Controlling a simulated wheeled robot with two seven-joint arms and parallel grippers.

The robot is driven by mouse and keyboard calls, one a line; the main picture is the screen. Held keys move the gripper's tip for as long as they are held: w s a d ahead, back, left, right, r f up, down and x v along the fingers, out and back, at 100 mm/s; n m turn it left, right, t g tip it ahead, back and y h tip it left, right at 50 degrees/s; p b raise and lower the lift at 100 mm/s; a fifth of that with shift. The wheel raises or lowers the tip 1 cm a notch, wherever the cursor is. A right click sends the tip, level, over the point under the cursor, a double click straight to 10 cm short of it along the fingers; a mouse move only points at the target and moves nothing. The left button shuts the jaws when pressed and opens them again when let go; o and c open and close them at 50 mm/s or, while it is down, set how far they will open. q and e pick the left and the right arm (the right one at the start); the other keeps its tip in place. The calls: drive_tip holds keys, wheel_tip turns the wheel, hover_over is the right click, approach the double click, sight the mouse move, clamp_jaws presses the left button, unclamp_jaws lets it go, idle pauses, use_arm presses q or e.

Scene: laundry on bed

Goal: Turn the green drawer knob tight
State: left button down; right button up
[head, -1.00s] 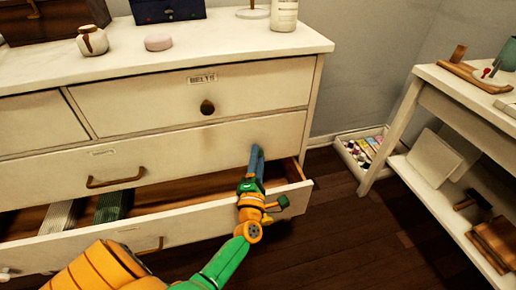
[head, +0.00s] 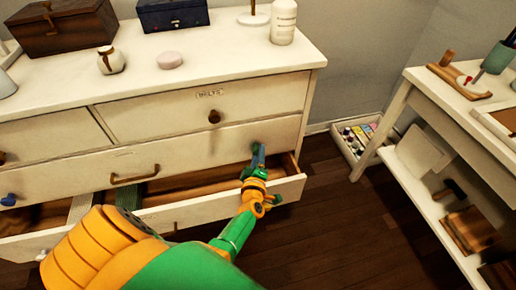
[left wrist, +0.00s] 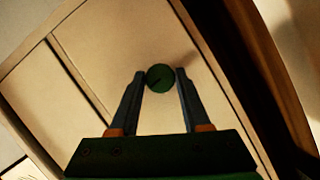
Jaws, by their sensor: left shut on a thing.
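The green knob (left wrist: 160,77) is round and sits between the two fingertips of my left gripper in the left wrist view. It has a dark mark on its face. My left gripper (left wrist: 160,80) is shut on it, one finger on each side. In the head view my left gripper (head: 258,153) is at the right part of the middle drawer front (head: 215,145). There the fingers and wrist largely hide the knob. My right gripper is not in view.
The bottom drawer (head: 195,212) stands open below my left gripper, with folded cloths inside at left. A brown handle (head: 134,175) and a blue knob (head: 8,200) are farther left.

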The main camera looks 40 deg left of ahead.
use_arm(q)
drive_tip(key=shift+m+g+p, duration=0.3)
drive_tip(key=shift+m+p, duration=0.2)
idle(0.3)
drive_tip(key=shift+c, duration=1.9)
unclamp_jaws()
